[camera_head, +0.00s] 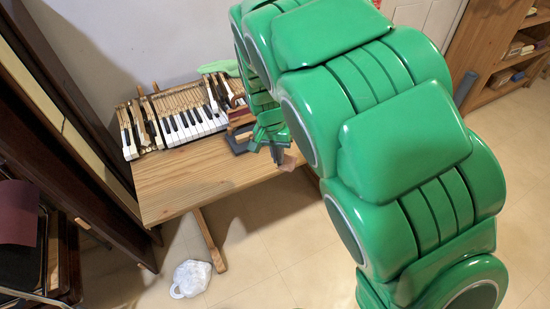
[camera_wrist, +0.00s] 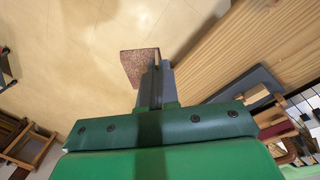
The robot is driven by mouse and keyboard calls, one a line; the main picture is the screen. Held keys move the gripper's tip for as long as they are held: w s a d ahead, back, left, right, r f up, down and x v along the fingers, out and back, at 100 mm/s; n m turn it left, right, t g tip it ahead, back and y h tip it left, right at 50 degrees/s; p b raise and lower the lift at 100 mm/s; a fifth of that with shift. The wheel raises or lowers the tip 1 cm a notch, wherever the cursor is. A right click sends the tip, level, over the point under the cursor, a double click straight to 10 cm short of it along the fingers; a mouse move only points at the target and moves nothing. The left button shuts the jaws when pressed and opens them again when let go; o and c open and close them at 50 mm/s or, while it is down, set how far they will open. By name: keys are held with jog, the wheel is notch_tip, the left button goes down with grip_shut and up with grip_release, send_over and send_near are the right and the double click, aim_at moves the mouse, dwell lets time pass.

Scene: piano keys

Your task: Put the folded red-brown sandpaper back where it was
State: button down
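The folded red-brown sandpaper (camera_wrist: 138,67) is pinched at the fingertips of my gripper (camera_wrist: 156,78). In the wrist view it sticks out to the left of the fingers, with the floor behind it. In the head view the sandpaper (camera_head: 290,161) shows as a small pinkish-brown patch just below my gripper (camera_head: 278,150), near the right end of the wooden table (camera_head: 190,178). My arm hides that end of the table and part of what lies there.
A piano keyboard (camera_head: 190,120) lies along the back of the table. A grey-blue flat thing (camera_wrist: 240,84) with a small wood block (camera_wrist: 256,94) lies near the table edge. The table's front is bare. A white bag (camera_head: 190,278) is on the floor.

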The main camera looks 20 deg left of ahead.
jog(key=w+a+f, duration=0.4)
jog(key=w+a, duration=0.1)
jog(key=w, duration=0.3)
send_over(269, 158)
jog(key=s, duration=0.1)
notch_tip(269, 158, down, 4)
jog(key=shift+s+d+f, duration=0.1)
jog(key=shift+d+f, duration=0.05)
jog(key=shift+w+a+f, duration=0.25)
jog(key=shift+w+f, duration=0.2)
jog(key=shift+f, duration=0.1)
jog(key=shift+w+a+f, duration=0.15)
jog(key=shift+f, duration=1.65)
jog(key=shift+f, duration=0.1)
jog(key=c, duration=1.4)
grip_release()
